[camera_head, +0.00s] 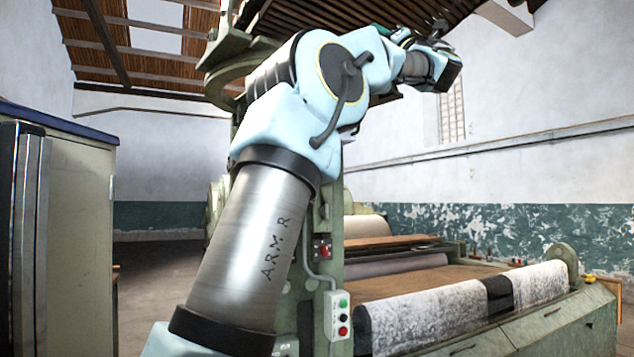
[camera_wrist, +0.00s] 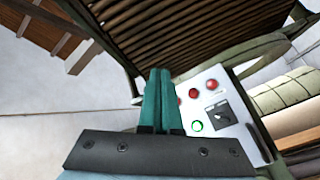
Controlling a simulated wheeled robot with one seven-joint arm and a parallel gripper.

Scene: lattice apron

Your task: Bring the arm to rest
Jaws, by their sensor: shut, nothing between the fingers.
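My gripper (camera_wrist: 159,74) shows in the wrist view as two teal fingers pressed together, with nothing between them. The fingers point up in the picture, toward slatted machinery overhead. In the head view my arm rises from the bottom, bends at a large joint and reaches to the upper right, its end high above the machine. The fingers are hard to make out there.
A pale control panel (camera_wrist: 214,98) with red and green buttons and a dark switch appears just right of my fingers. A green machine (camera_head: 570,318) with fabric rolls (camera_head: 425,317) stands at the right. A cabinet (camera_head: 80,240) stands at the left. A smaller button box (camera_head: 337,314) hangs near the middle.

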